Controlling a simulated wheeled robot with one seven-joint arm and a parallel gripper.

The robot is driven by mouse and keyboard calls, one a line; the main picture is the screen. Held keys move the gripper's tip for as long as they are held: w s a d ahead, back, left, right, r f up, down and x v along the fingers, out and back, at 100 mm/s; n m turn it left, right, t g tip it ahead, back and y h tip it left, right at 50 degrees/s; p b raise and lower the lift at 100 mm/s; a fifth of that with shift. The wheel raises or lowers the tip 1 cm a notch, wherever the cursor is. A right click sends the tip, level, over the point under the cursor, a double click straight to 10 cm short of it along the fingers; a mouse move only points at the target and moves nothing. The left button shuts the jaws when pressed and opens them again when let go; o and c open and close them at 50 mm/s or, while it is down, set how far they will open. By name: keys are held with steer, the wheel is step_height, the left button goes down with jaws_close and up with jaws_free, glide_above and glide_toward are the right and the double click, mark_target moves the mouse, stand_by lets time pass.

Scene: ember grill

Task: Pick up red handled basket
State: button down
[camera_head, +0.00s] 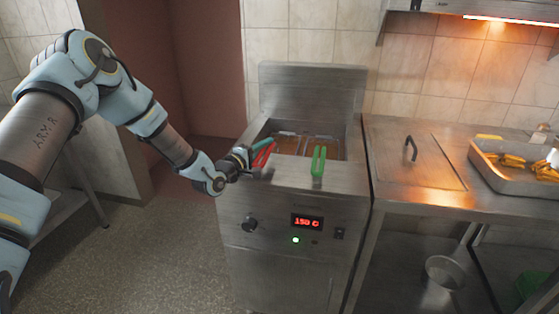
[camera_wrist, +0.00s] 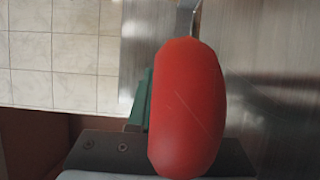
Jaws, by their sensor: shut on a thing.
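My gripper (camera_head: 258,150) is shut on the red handle (camera_head: 264,156) of the fryer basket, at the left front rim of the deep fryer (camera_head: 300,205). In the wrist view the red handle (camera_wrist: 187,110) fills the middle, upright. A teal finger (camera_wrist: 141,103) shows just left of it. A metal stem (camera_wrist: 188,12) runs up from the handle's top end. The basket body sits low in the fryer well and is mostly hidden behind the rim, handle and gripper.
A green handle (camera_head: 318,161) stands just right of the red one at the fryer's front. The fryer display (camera_head: 307,222) glows red above a green light. To the right, a steel counter (camera_head: 420,185) bears a lid handle (camera_head: 411,148) and a tray (camera_head: 490,172) of fries. A tiled wall is behind.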

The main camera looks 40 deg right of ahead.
steer(key=shift+r, duration=0.1)
stand_by(0.5)
step_height(320, 180, up, 10)
steer(key=b, duration=0.3)
stand_by(0.4)
step_height(320, 180, up, 14)
steer(key=p, duration=0.8)
steer(key=shift+r+p, duration=0.15)
steer(key=shift+p, duration=0.25)
